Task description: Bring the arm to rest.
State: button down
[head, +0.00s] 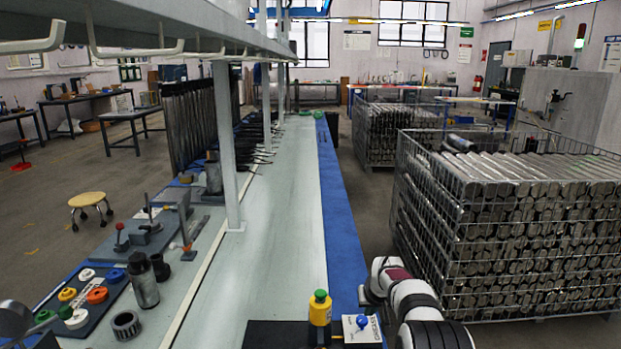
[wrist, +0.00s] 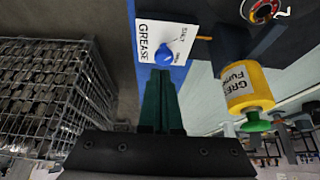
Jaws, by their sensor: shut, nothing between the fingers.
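My gripper (wrist: 161,75) shows in the wrist view as two dark green fingers closed together with nothing between them. Their tips are close to the blue knob (wrist: 163,55) on a white panel (wrist: 150,36) marked GREASE; I cannot tell if they touch it. In the head view, my white arm comes in at the bottom right, beside the same panel (head: 352,331) and its blue knob (head: 362,321). The fingers are not clear there. The yellow grease container (head: 320,311) with a green cap stands left of the panel. It also shows in the wrist view (wrist: 250,88).
A wire crate (head: 440,190) full of metal tubes stands right of my arm, with another crate (head: 385,130) behind it. The bench (head: 290,200) is mostly clear down its middle. Coloured caps (head: 95,295) and a black cylinder (head: 143,283) stand at its left.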

jog(key=s+a+r+m+g, duration=0.15)
jog(key=s+r, duration=0.25)
jog(key=s, duration=0.4)
jog(key=s+a+r+g+y, duration=0.15)
jog(key=s+r, duration=0.25)
jog(key=s, duration=0.4)
jog(key=s+a+r+m+h, duration=0.1)
jog(key=s+a+r, duration=0.1)
jog(key=s+r, duration=0.4)
jog(key=s+a+f+m+g, duration=0.1)
jog(key=s+f, duration=0.1)
jog(key=s, duration=1.2)
jog(key=s+a+f+m+g+y, duration=0.1)
jog(key=s+a+m+g, duration=0.1)
jog(key=s, duration=1.2)
jog(key=shift+f, duration=0.35)
jog(key=shift+s, duration=0.1)
